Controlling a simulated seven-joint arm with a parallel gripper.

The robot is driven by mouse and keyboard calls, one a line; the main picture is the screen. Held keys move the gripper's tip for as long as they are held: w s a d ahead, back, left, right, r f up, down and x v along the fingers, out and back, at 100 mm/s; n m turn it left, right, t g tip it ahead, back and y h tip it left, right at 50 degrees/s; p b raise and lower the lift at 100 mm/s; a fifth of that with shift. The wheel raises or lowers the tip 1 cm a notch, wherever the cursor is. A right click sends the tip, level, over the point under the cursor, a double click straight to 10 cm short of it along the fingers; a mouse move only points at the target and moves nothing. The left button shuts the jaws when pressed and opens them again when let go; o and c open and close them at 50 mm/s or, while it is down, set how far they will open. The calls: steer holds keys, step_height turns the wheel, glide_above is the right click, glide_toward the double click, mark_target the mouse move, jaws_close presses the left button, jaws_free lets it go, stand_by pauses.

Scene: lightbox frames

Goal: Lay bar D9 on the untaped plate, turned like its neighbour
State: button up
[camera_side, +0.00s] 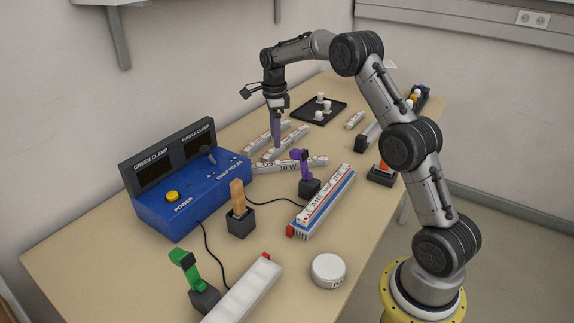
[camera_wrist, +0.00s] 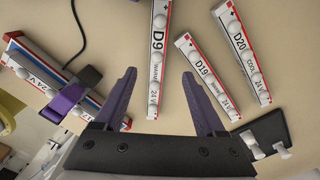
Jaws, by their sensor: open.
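Bar D9 (camera_wrist: 158,45) lies on the table, white with a red edge stripe and domes; in the side view it is the bar (camera_side: 262,168) nearest the purple clamp. My gripper (camera_side: 273,150) is open above the bars. In the wrist view its fingers (camera_wrist: 160,73) stand either side of D9, apart from it. Bars D19 (camera_wrist: 207,78) and D20 (camera_wrist: 243,52) lie to the right. A blue-edged plate (camera_side: 349,183) holds a printed bar (camera_side: 323,197). A white strip (camera_side: 243,290) with a red end lies in front; I cannot tell which plate is taped.
The purple clamp (camera_side: 304,168) stands beside the blue-edged plate, the green clamp (camera_side: 186,268) beside the white strip. A blue console (camera_side: 185,195), a block with an orange handle (camera_side: 238,200) and a round white tin (camera_side: 328,270) stand around. A black tray (camera_side: 335,104) is behind.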

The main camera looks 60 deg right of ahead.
glide_above(278, 160)
steer(key=f, duration=0.4)
steer(key=shift+w+a+f, duration=0.15)
steer(key=shift+w, duration=0.15)
steer(key=shift+s+f, duration=0.15)
steer(key=shift+f, duration=1.2)
steer(key=shift+s+f, duration=0.15)
steer(key=shift+f, duration=1.15)
steer(key=shift+c, duration=0.3)
steer(key=shift+r, duration=0.1)
jaws_close()
